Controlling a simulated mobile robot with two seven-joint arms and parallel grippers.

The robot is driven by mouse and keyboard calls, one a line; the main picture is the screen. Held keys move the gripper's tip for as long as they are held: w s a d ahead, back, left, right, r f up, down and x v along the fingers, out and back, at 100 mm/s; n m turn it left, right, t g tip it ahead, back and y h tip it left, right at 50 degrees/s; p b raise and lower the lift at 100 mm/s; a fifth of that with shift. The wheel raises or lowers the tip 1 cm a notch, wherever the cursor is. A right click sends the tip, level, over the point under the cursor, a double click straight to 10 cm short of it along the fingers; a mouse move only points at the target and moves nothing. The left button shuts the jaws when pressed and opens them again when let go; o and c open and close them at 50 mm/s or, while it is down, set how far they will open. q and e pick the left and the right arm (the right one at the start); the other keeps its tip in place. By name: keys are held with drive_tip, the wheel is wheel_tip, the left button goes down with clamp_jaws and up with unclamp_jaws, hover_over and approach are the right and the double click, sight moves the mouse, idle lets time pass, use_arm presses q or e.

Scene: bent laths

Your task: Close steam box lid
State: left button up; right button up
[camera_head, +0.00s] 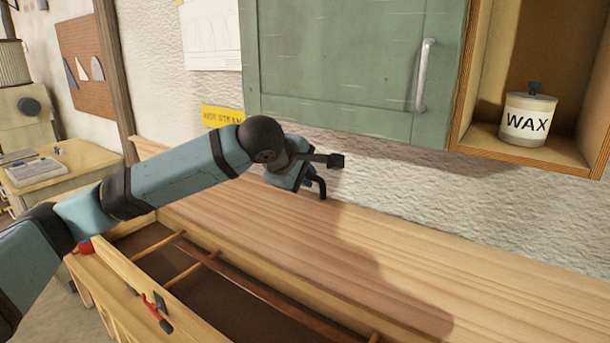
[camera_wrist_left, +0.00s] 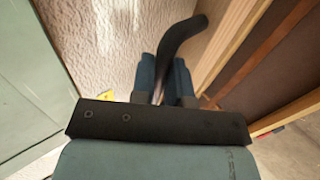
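The steam box (camera_head: 135,277) is a long wooden box at the lower left of the head view, its dark inside open to view. Its lid (camera_head: 400,250) is the wide pale board that stands open behind it, tilted back by the wall. A black curved lid handle (camera_head: 320,188) is at the lid's upper edge. My left gripper (camera_head: 300,178) is at this handle. In the left wrist view the handle (camera_wrist_left: 185,40) runs down between the two blue fingers and fills the narrow gap, so they look shut on it. My right gripper is out of view.
A green cabinet (camera_head: 340,60) with a metal handle hangs just above the lid. A shelf (camera_head: 525,152) at the right holds a WAX jar (camera_head: 528,118). Thin wooden rods (camera_head: 190,272) cross the box's inside. A red-handled latch (camera_head: 157,312) is on the front wall.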

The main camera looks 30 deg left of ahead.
use_arm(q)
clamp_jaws()
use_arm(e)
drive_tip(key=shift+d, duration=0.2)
use_arm(q)
drive_tip(key=shift+s+f, duration=0.1)
drive_tip(key=shift+s, duration=0.1)
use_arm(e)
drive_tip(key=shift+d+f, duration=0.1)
use_arm(q)
drive_tip(key=s+a+f, duration=0.1)
drive_tip(key=s+f, duration=0.1)
drive_tip(key=s, duration=0.4)
drive_tip(key=s+a+f, duration=0.1)
drive_tip(key=s+f, duration=0.2)
drive_tip(key=s, duration=0.4)
drive_tip(key=shift+s, duration=0.3)
